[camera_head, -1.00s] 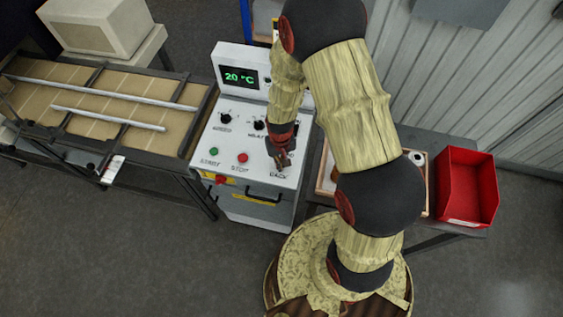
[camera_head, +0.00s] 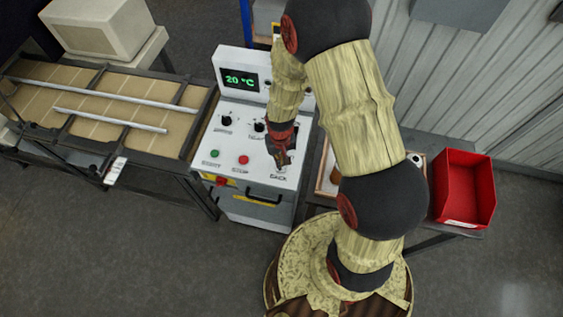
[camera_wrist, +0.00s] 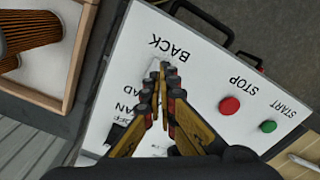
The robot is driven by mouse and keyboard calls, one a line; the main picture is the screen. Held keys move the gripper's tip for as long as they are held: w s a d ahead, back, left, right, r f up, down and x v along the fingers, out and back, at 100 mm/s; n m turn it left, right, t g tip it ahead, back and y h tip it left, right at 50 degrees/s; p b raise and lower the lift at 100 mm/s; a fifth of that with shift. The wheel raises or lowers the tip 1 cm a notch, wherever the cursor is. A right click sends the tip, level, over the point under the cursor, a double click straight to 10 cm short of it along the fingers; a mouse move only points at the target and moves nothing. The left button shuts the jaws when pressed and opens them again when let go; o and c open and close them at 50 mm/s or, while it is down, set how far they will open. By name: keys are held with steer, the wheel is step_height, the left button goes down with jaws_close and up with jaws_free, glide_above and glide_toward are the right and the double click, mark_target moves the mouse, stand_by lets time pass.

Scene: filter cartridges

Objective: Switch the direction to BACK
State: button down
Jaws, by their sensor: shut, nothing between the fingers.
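The white control panel (camera_head: 228,165) stands left of my arm, with a green readout of 20 °C. The label BACK (camera_wrist: 168,48) is readable on its face in the wrist view, and it also shows at the panel's front right in the head view (camera_head: 278,177). My gripper (camera_wrist: 160,72) is shut and empty, with its fingertips just beside the BACK label. In the head view my gripper (camera_head: 281,163) is over the panel's right part. A small pale piece shows at the fingertips, but the direction switch is mostly hidden, so its position cannot be told.
A red STOP button (camera_wrist: 229,106) and a green START button (camera_wrist: 268,126) lie near my gripper. Dark knobs (camera_head: 226,121) sit farther back. A black handle (camera_head: 264,197) is on the panel's front. A red bin (camera_head: 464,190) and a wooden tray with cartridges (camera_wrist: 40,85) stand to the side.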

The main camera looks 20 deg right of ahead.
steer(key=shift+r+p, duration=1.15)
steer(key=shift+r, duration=0.85)
steer(key=s+r+n+t+b, duration=0.1)
steer(key=s+r+t+b, duration=0.4)
steer(key=s+r+b, duration=0.9)
step_height(320, 180, up, 2)
steer(key=b, duration=0.9)
steer(key=shift+r+t, duration=0.2)
steer(key=shift+t, duration=0.1)
